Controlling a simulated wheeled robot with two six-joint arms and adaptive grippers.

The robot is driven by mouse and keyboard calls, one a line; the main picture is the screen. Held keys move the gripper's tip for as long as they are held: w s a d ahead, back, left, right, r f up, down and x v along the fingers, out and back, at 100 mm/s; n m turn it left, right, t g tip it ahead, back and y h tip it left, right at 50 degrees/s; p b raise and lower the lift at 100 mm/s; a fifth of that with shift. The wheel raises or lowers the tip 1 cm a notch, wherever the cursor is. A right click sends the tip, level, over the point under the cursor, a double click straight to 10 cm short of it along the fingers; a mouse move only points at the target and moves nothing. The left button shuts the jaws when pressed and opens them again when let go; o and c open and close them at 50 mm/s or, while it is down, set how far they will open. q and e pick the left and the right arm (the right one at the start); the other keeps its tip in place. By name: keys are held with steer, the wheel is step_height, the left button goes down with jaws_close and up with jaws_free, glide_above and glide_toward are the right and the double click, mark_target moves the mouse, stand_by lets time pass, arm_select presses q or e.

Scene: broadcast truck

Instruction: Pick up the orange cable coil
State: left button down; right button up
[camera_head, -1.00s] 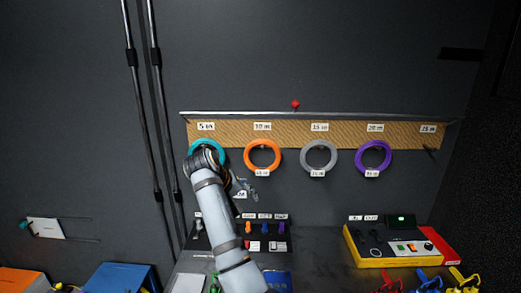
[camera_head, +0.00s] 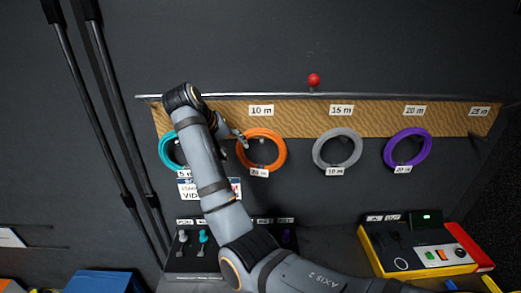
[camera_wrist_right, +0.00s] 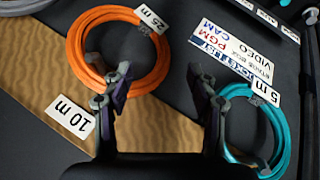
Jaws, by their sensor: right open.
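The orange cable coil (camera_head: 282,150) hangs on the board under the "10 m" label, between the teal coil (camera_head: 165,152) and the grey coil (camera_head: 357,150). My right gripper (camera_head: 241,138) is open at the orange coil's left edge. In the right wrist view, the orange coil (camera_wrist_right: 76,45) carries a "25 m" tag. There one finger of my right gripper (camera_wrist_right: 163,84) overlaps the coil's lower rim, and the other is beside the teal coil (camera_wrist_right: 281,130). Contact with the coil cannot be told. My left gripper is out of view.
A purple coil (camera_head: 428,150) hangs further right. A metal rail with a red ball (camera_head: 314,80) runs above the board. Below are a connector panel (camera_head: 190,265) and a yellow-edged box (camera_head: 420,245). Black poles (camera_head: 115,130) stand at the left.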

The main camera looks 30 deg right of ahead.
mark_target(247, 163)
steer(key=b+x, duration=0.1)
steer(key=x, duration=0.1)
steer(key=b+x, duration=0.3)
steer(key=x, duration=0.1)
steer(key=shift+w+f+b, duration=0.15)
steer(key=shift+w+b, duration=0.15)
steer(key=shift+w, duration=0.1)
steer(key=shift+s+d+f+b, duration=0.2)
steer(key=shift+f+b, duration=0.35)
steer(key=shift+b, duration=0.6)
steer(key=shift+w+d+f+p, duration=0.15)
steer(key=shift+w+d+p, duration=0.25)
steer(key=shift+p, duration=0.8)
steer(key=x, duration=0.2)
steer(key=shift+w+d+f, duration=0.1)
steer(key=shift+w+f, duration=0.1)
steer(key=shift+f, duration=0.05)
steer(key=shift+s, duration=0.2)
steer(key=shift+c, duration=1.2)
steer(key=c, duration=0.5)
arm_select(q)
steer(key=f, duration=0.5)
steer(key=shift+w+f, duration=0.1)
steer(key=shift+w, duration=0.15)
arm_select(e)
jaws_close()
